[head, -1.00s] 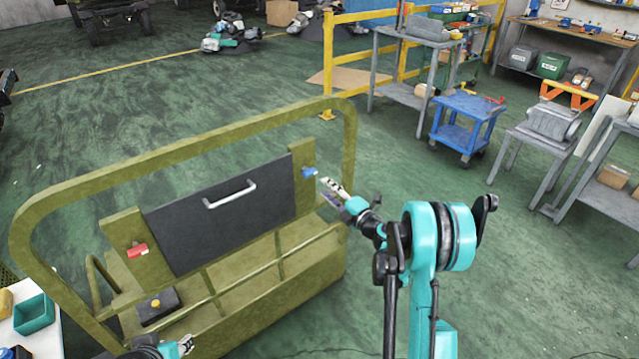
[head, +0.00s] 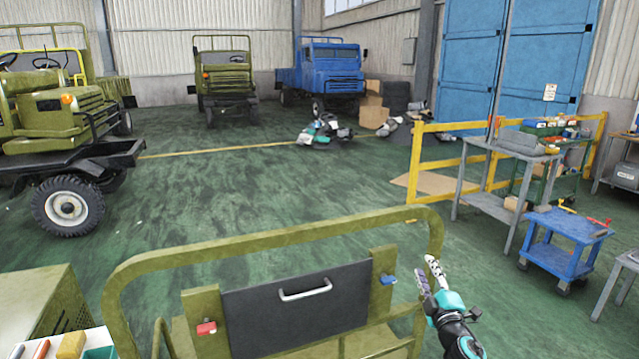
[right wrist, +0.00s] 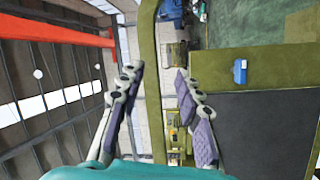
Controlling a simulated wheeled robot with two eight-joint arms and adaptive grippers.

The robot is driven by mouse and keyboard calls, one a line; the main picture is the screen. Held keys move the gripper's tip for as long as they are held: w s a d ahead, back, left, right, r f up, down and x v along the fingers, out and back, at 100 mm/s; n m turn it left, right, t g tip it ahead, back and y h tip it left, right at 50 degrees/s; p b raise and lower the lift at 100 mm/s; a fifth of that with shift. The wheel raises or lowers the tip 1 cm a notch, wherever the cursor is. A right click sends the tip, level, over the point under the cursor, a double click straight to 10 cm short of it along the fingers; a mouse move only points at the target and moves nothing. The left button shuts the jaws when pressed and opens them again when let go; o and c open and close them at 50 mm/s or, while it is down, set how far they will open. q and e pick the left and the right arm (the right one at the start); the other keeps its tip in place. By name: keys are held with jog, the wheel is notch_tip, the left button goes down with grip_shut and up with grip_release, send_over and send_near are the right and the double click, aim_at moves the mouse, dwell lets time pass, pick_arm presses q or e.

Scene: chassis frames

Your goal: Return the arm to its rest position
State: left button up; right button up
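My right gripper (head: 427,272) is open and empty, with its fingers pointing up beside the right end of the olive chassis frame (head: 270,240). In the right wrist view its two fingers (right wrist: 158,75) are spread apart, and part of the olive frame (right wrist: 150,100) shows beyond the gap. A dark panel (head: 295,318) with a silver handle (head: 305,290) stands between two olive posts. A blue latch (head: 388,279) is on the right post, apart from the gripper, and a red latch (head: 206,328) is on the left post. My left gripper is not in view.
A white table edge (head: 60,340) with small items is at the lower left. A blue cart (head: 560,240) and a grey table (head: 500,207) stand to the right. An olive truck (head: 60,120) is at the left.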

jog(key=s+r+m+g+h, duration=0.2)
jog(key=s+m+g+h, duration=0.25)
jog(key=s+m, duration=0.65)
jog(key=s+a+f+m+g+y, duration=0.1)
jog(key=s+a+f+g, duration=0.3)
jog(key=s, duration=0.8)
jog(key=s+a+f+m+g+y, duration=0.2)
jog(key=s+a+f, duration=0.6)
jog(key=s, duration=0.4)
jog(key=shift+f+g+y, duration=0.55)
jog(key=shift+f+g, duration=0.1)
jog(key=shift+g, duration=0.3)
